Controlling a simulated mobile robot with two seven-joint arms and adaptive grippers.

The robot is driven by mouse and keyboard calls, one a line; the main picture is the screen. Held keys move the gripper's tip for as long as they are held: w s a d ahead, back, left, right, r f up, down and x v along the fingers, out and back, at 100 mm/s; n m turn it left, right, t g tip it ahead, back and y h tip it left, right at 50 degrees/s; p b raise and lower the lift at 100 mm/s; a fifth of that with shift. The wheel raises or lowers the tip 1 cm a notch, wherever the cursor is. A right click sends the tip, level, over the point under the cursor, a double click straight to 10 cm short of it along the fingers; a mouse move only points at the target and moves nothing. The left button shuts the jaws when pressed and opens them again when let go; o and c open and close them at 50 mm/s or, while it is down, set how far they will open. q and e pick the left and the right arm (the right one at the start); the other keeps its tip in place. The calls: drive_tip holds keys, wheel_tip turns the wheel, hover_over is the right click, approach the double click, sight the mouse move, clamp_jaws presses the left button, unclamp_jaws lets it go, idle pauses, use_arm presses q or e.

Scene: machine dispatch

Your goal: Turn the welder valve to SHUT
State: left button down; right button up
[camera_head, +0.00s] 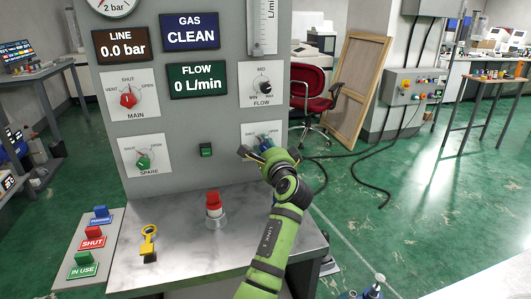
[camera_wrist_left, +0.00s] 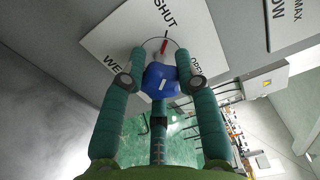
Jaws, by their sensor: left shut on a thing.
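The welder valve has a blue knob (camera_wrist_left: 160,80) on a white label plate (camera_wrist_left: 110,45) in the left wrist view. Its red pointer (camera_wrist_left: 163,46) points up toward the word SHUT; OPEN is at the right. In the head view the plate (camera_head: 250,129) is at the panel's lower right, with the knob mostly hidden. My left gripper (camera_head: 262,147) is at this valve, and in the wrist view its two fingers (camera_wrist_left: 160,78) are closed on either side of the knob. My right gripper is not in view.
The panel also carries a red MAIN valve (camera_head: 128,99), a green SPARE valve (camera_head: 143,161) and a black FLOW knob (camera_head: 267,87). On the metal shelf below stand a red button (camera_head: 213,201) and a yellow key-like piece (camera_head: 148,240). FLOW reads 0 L/min.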

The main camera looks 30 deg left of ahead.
use_arm(q)
drive_tip(key=shift+f+n, duration=0.1)
drive_tip(key=shift+n, duration=0.4)
drive_tip(key=c, duration=0.9)
unclamp_jaws()
drive_tip(key=shift+s+d, duration=0.15)
drive_tip(key=shift+d, duration=0.05)
drive_tip(key=v, duration=1.1)
drive_tip(key=shift+s+d, duration=0.25)
